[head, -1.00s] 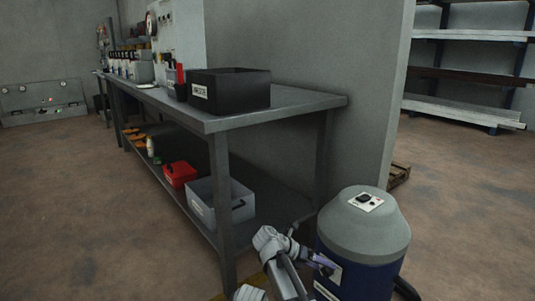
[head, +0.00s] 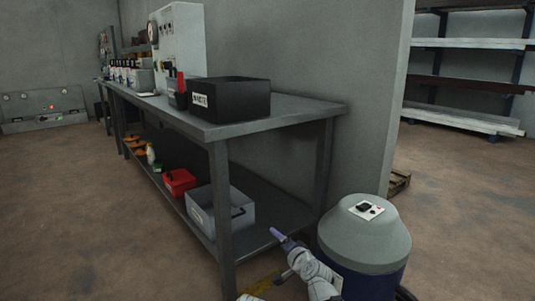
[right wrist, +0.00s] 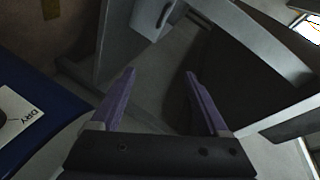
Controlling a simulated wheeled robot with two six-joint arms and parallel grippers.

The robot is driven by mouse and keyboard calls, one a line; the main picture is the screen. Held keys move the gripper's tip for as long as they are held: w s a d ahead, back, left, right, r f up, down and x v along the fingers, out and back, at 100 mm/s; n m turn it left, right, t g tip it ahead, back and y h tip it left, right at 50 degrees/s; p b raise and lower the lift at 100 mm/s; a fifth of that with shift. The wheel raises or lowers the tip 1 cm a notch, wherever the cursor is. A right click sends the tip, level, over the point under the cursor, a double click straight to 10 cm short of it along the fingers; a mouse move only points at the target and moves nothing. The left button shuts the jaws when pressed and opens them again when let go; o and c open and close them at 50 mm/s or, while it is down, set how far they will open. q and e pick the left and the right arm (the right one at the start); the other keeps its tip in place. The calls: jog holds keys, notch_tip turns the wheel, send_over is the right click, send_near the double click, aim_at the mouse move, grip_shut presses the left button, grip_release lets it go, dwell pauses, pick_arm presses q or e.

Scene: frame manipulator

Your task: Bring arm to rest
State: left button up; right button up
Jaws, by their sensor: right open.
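My right arm rises from the bottom of the head view, its white links beside the blue drum. My right gripper (head: 277,234) points up and left toward the lower part of the workbench, with a purple finger showing. In the right wrist view its two purple fingers (right wrist: 160,78) are spread wide apart with nothing between them. My left gripper is in neither view.
The blue drum with a grey lid (head: 364,235) stands close to the right of my arm. The metal workbench (head: 290,108) carries a black bin (head: 235,98). Its lower shelf holds a grey bin (head: 222,210) and a red box (head: 179,182). Open floor lies left.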

jog(key=s+d+f+n+g+h, duration=0.2)
jog(key=s+d+f+n+g, duration=0.15)
jog(key=s+f, duration=0.35)
jog(key=s+d+f+n+g+h, duration=0.2)
jog(key=s+d+f+g, duration=0.25)
jog(key=s, duration=0.55)
jog(key=s+d+f+n+g+h, duration=0.25)
jog(key=s+d+f+g, duration=0.25)
jog(key=s, duration=0.3)
jog(key=s+a+r+n+g+p, duration=0.1)
jog(key=s+a+r+n+p, duration=0.15)
jog(key=a+r+p, duration=0.5)
jog(key=s+a+r+n+p, duration=0.2)
jog(key=s+a+r+p, duration=0.15)
jog(key=r+p, duration=0.65)
notch_tip(320, 180, up, 37)
jog(key=p, duration=3.6)
jog(key=shift+w+p, duration=0.15)
jog(key=shift+p, duration=0.2)
